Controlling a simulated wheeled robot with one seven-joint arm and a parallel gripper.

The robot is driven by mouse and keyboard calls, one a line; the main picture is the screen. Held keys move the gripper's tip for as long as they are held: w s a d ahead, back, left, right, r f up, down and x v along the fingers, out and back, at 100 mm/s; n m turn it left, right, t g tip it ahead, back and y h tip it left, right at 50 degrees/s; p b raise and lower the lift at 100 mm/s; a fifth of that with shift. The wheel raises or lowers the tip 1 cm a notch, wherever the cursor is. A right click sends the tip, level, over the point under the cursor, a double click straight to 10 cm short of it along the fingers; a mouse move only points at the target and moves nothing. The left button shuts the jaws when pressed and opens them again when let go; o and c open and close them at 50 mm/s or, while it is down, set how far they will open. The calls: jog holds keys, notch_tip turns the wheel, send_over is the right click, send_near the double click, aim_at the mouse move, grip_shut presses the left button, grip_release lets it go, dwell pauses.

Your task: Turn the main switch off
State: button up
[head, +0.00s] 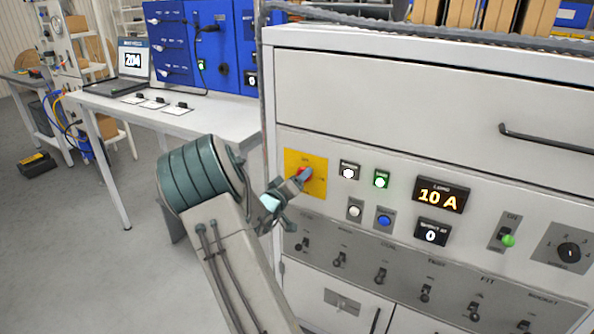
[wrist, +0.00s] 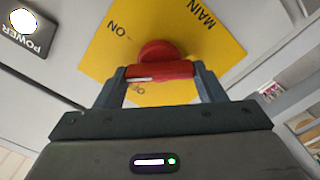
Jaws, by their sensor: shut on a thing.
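The main switch is a red rotary handle (head: 305,174) on a yellow plate (head: 318,159) at the left of the grey panel. In the wrist view the red handle (wrist: 158,50) sits between the fingers of my gripper (wrist: 161,82), which is shut on it. The plate (wrist: 215,45) there reads MAIN and ON, with OFF partly hidden below the handle. I cannot tell which label the handle points to. In the head view my gripper (head: 293,184) reaches the switch from the lower left and covers part of the handle.
Right of the switch are a lit white lamp (head: 348,173), a lit green lamp (head: 381,179), white and blue buttons, and a display (head: 441,196) reading 10 A. A row of toggles (head: 381,276) runs below. A white workbench (head: 190,118) stands behind at left.

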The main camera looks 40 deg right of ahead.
jog(key=shift+f+n+p, duration=0.15)
jog(key=shift+n+p, duration=3)
jog(key=shift+n, duration=1.35)
jog(key=shift+f, duration=0.1)
jog(key=o, duration=1)
jog(key=b+v, duration=0.2)
jog(key=v, duration=1.2)
jog(key=shift+d, duration=0.1)
